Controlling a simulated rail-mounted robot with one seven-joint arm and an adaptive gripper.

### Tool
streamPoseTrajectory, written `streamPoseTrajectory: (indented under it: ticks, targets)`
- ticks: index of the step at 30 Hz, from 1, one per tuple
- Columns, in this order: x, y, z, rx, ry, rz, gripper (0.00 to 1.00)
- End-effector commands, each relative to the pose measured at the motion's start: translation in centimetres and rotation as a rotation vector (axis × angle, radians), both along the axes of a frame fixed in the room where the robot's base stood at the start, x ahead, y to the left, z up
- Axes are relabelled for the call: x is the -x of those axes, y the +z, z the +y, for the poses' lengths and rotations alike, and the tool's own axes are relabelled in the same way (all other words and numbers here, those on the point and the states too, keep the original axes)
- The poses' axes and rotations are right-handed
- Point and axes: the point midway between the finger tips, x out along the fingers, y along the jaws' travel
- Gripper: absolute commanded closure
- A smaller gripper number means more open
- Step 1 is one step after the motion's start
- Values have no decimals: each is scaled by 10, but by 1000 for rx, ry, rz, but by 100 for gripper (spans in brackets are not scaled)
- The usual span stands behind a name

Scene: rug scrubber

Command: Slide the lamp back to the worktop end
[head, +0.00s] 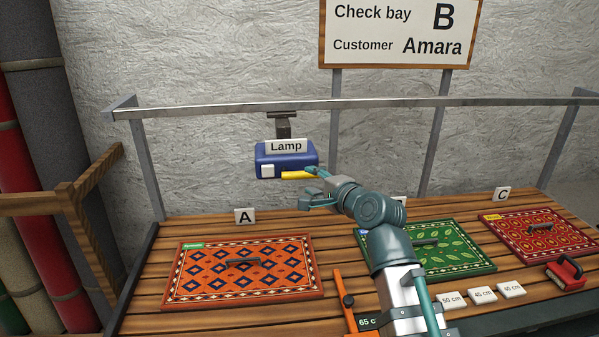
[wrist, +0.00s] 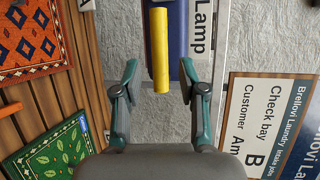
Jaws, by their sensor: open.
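The lamp (head: 287,161) is a blue box with a white sign reading "Lamp", hung from the metal rail above the back of the worktop, left of the rail's middle. A yellow bar (head: 299,175) sits along its lower front, and a small white block is at its lower left. My gripper (head: 312,187) is open and empty beside the bar's right end. In the wrist view the yellow bar (wrist: 160,45) lies between the spread fingers (wrist: 159,75) of my gripper, with its near end about level with the fingertips. Neither finger appears to touch the bar.
The rail (head: 400,103) runs across the worktop between end posts. Below lie an orange rug (head: 190,292) at sign A, a green rug (head: 470,262) and a red rug (head: 565,240) at sign C.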

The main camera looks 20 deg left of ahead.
Motion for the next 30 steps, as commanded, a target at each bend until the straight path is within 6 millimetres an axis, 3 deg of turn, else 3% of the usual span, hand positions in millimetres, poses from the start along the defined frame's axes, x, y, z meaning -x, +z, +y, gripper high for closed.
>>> streamPoseTrajectory:
  ticks: [3, 10, 24, 30]
  targets:
    - [-17, -1, 18, 1, 1, 1, 59]
    - [-36, -8, 40, 1, 0, 1, 59]
    - [-42, -13, 48, 1, -1, -2, 59]
    - [-42, -13, 48, 1, -1, -1, 92]
